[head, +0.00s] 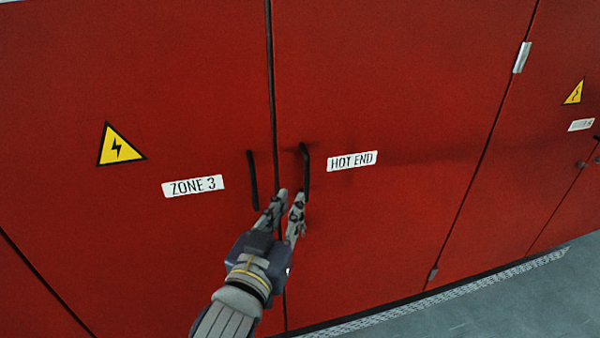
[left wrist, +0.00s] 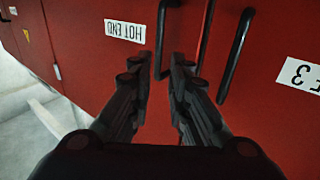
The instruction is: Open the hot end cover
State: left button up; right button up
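The hot end cover (head: 400,225) is a red door panel with a white HOT END label (head: 352,161). It is closed, flush with the panel to its left. Its black vertical bar handle (head: 305,165) is near its left edge. My left gripper (head: 290,196) is open, its fingertips at the handle's lower end. In the left wrist view the handle (left wrist: 161,35) shows in the gap between the two fingertips of the gripper (left wrist: 160,60). The fingers are apart; I cannot tell whether either touches the bar. My right gripper is in neither view.
The red Zone 3 panel (head: 150,235) adjoins on the left, with its own black handle (head: 252,180) close beside the gripper. A hinge (head: 522,57) marks the cover's right edge. Grey floor (head: 480,315) is clear at lower right.

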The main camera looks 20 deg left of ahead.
aim_at(306, 179)
pick_arm(q)
jog(key=w, duration=0.9)
jog(key=shift+w, duration=0.85)
grip_shut()
jog(key=shift+f, duration=0.1)
